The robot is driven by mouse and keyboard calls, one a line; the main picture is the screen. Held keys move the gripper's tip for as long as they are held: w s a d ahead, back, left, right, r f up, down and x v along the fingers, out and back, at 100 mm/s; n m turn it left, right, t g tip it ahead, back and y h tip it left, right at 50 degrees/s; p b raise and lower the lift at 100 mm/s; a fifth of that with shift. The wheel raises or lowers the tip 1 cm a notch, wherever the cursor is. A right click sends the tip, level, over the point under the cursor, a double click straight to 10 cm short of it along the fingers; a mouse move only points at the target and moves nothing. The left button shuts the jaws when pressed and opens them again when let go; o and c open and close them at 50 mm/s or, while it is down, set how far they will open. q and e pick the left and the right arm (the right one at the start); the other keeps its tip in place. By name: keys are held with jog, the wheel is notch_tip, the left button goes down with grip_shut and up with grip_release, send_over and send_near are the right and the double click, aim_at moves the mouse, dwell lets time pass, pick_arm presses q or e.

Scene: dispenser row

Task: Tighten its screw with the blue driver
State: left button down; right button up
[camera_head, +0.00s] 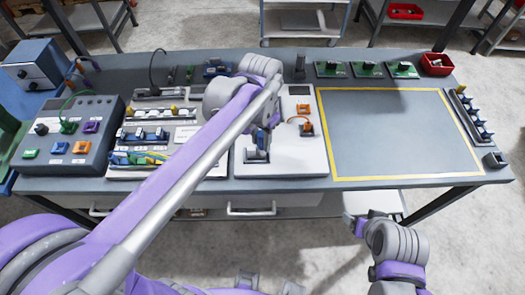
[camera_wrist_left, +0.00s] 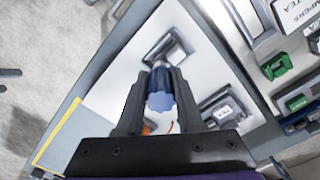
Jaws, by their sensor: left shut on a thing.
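The blue driver (camera_wrist_left: 160,101) is between the fingers of my left gripper (camera_wrist_left: 160,78) in the left wrist view, with its ribbed blue end towards the camera. The gripper is shut on it. In the head view my left gripper (camera_head: 263,142) is low over the white panel (camera_head: 287,166), beside a dark grey holder (camera_head: 256,157). That grey holder (camera_wrist_left: 166,48) also shows just beyond the fingertips. The driver's tip is hidden, and I cannot make out the screw. My right gripper (camera_head: 355,223) is off the table's front edge; its jaws are too unclear to read.
An orange cable with a connector (camera_head: 306,128) is on the panel's right. A yellow-bordered area (camera_head: 395,130) is bare. A grey control box (camera_head: 70,135) stands at left. Green boards (camera_head: 367,69) line the back, and a red bin (camera_head: 436,64) stands at the back right.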

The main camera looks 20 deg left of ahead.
pick_arm(q)
jog(key=shift+m, duration=0.3)
jog(key=shift+r+p, duration=0.45)
jog(key=shift+r, duration=0.4)
pick_arm(e)
jog(key=shift+w+r, duration=0.3)
jog(key=shift+r, duration=0.35)
pick_arm(q)
jog(key=shift+r+p, duration=0.3)
jog(key=shift+r, duration=0.3)
jog(key=shift+w+r+p, duration=0.1)
jog(key=shift+r+p, duration=0.75)
jog(key=shift+r, duration=0.85)
pick_arm(e)
jog(key=r, duration=0.1)
jog(key=w+r, duration=0.1)
jog(key=r, duration=0.1)
jog(key=shift+w+r, duration=0.15)
jog(key=shift+w, duration=0.2)
pick_arm(q)
jog(key=shift+f, duration=0.1)
pick_arm(e)
jog(key=shift+s, duration=0.1)
